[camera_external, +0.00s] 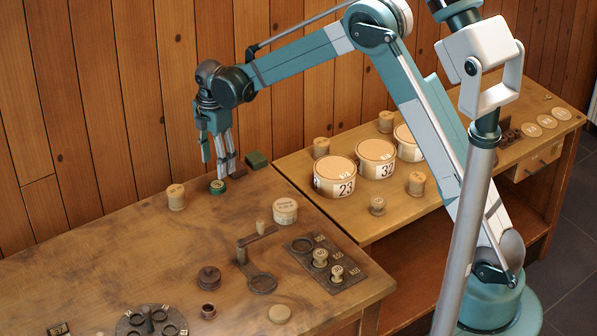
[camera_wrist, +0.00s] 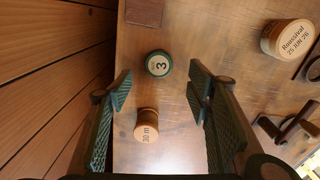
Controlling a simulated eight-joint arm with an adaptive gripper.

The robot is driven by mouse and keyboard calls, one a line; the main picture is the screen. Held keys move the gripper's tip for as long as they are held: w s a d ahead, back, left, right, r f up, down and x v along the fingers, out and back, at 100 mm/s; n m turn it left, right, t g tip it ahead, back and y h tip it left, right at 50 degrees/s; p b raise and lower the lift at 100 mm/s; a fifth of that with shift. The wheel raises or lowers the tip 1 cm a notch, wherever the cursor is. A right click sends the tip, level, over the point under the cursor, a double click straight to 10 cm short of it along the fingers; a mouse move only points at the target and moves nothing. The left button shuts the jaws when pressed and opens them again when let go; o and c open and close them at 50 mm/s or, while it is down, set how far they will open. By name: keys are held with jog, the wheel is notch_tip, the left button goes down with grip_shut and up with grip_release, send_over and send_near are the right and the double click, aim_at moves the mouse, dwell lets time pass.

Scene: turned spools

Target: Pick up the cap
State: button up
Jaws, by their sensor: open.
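A small round piece with a green rim and a pale top marked 3 (camera_wrist: 158,64) lies on the wooden bench, close to the back wall. It looks like the cap, though I cannot tell for certain. It also shows in the external view (camera_external: 217,188), just below my fingertips. My gripper (camera_external: 219,167) points down over it, apart from it and empty. In the wrist view my gripper (camera_wrist: 159,84) has its fingers wide apart, with the round piece between and slightly beyond the tips.
A wooden spool (camera_external: 176,197) stands close by, marked 30 m in the wrist view (camera_wrist: 146,126). A pale labelled tub (camera_external: 285,211) and a dark metal bracket (camera_external: 262,283) stand nearer the front.

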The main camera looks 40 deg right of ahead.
aim_at(217, 184)
jog(key=shift+f, duration=1.3)
jog(key=shift+w+a+f, duration=0.1)
jog(key=shift+f, duration=2.5)
jog(key=c, duration=0.8)
